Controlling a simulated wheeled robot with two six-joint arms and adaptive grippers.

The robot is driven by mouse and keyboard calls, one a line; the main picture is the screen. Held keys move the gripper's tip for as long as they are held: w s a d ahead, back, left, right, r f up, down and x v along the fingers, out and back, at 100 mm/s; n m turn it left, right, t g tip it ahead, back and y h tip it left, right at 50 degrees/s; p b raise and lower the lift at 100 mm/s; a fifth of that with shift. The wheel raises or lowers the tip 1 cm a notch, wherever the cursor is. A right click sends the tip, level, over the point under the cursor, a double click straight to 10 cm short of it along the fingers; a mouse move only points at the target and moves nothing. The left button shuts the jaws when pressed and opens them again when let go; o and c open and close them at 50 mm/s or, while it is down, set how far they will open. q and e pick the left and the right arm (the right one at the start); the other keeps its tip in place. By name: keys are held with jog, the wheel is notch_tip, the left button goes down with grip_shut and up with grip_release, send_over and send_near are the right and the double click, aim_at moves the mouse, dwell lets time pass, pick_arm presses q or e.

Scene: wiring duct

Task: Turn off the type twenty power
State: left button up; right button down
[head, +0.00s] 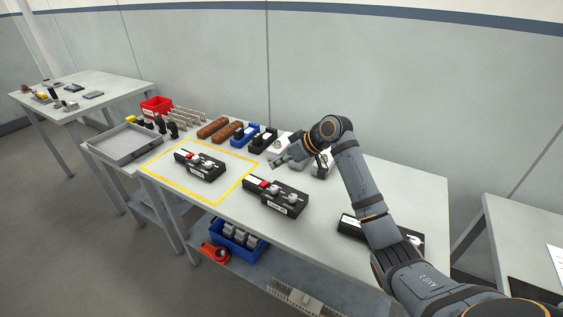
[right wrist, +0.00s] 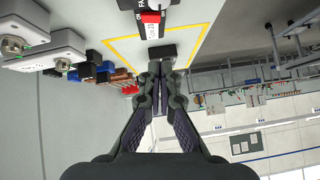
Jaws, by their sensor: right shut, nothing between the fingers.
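Several black power units with grey sockets lie on the long grey table. One unit (head: 206,167) is inside a yellow outline, one unit (head: 280,198) is in the middle, and another unit (head: 349,226) is partly hidden behind my right arm. The first two show a small red switch at their left part. Their labels are too small to read. My right gripper (head: 279,162) is shut and empty, above the table behind the middle unit. In the right wrist view a red switch (right wrist: 151,17) on a black unit shows beyond the gripper (right wrist: 160,68), apart from it. My left gripper is not in view.
Along the back edge are a red bin (head: 156,106), brown blocks (head: 213,128), blue and black holders (head: 245,134) and grey socket boxes. A grey tray (head: 127,143) is at the left. A lower shelf holds a blue bin (head: 237,238). The tabletop between units is clear.

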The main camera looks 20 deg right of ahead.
send_over(260, 184)
jog(key=s+d, duration=0.1)
jog(key=d, duration=0.1)
notch_tip(260, 184, down, 4)
jog(key=shift+s+f, duration=0.1)
jog(key=shift+s+a+f+p, duration=0.1)
jog(key=shift+f+p, duration=0.05)
jog(key=shift+f, duration=0.45)
jog(key=shift+s+f+p, duration=0.1)
jog(key=shift+f+p, duration=0.05)
jog(key=shift+f, duration=1.1)
jog(key=shift+s+a+f, duration=0.1)
jog(key=shift+s+a, duration=0.05)
jog(key=shift+f+h, duration=0.15)
jog(key=shift+h, duration=0.15)
